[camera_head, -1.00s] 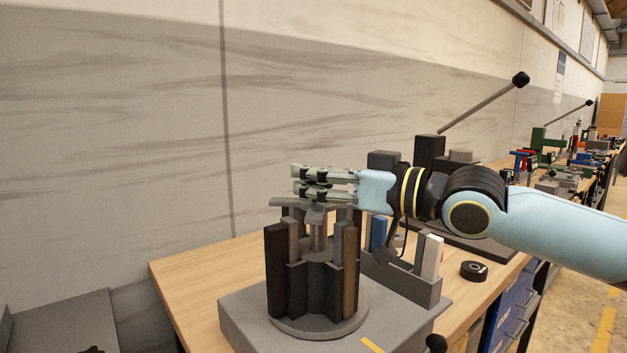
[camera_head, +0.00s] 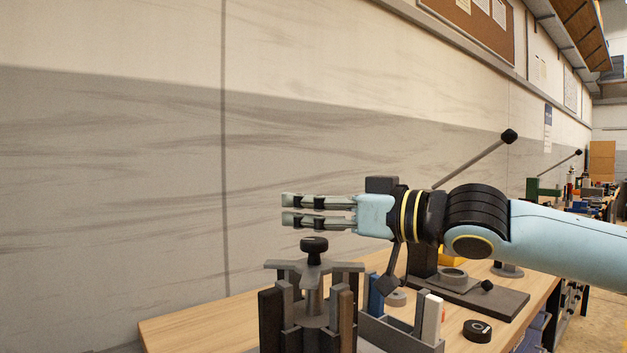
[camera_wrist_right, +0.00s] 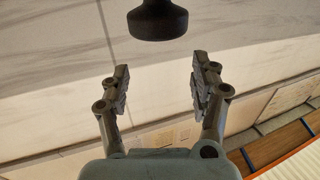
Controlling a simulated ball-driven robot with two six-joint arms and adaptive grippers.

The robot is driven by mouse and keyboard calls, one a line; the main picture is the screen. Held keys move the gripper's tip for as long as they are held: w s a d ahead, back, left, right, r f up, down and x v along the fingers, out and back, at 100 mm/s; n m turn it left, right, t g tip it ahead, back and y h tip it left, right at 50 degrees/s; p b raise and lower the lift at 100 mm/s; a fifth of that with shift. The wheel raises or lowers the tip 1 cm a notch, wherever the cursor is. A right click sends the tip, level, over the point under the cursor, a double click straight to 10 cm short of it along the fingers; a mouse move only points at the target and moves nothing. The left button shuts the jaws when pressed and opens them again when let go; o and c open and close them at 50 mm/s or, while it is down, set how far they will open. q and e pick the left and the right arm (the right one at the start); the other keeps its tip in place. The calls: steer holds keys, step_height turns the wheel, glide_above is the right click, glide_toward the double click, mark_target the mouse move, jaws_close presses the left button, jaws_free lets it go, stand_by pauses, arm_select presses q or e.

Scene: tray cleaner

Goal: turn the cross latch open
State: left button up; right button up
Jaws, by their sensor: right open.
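The cross latch (camera_head: 336,268) is a grey piece with several arms, on a post at the lower middle of the head view. A black knob (camera_head: 314,245) stands upright at its centre. Dark and brown upright blocks (camera_head: 346,318) stand around the post below it. My right gripper (camera_head: 284,208) points left just above the knob, its two fingers apart with nothing between them. In the right wrist view the knob (camera_wrist_right: 157,20) is at the top, beyond the open fingertips (camera_wrist_right: 160,75) and apart from them. My left gripper is not in view.
A grey holder (camera_head: 402,335) with blue and white pieces stands right of the latch. A black round puck (camera_head: 477,331) lies on the wooden bench (camera_head: 215,318). A lever press (camera_head: 465,290) stands behind my right arm. The wall is behind.

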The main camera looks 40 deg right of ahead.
mark_target(314, 239)
steer(key=shift+r, duration=2.4)
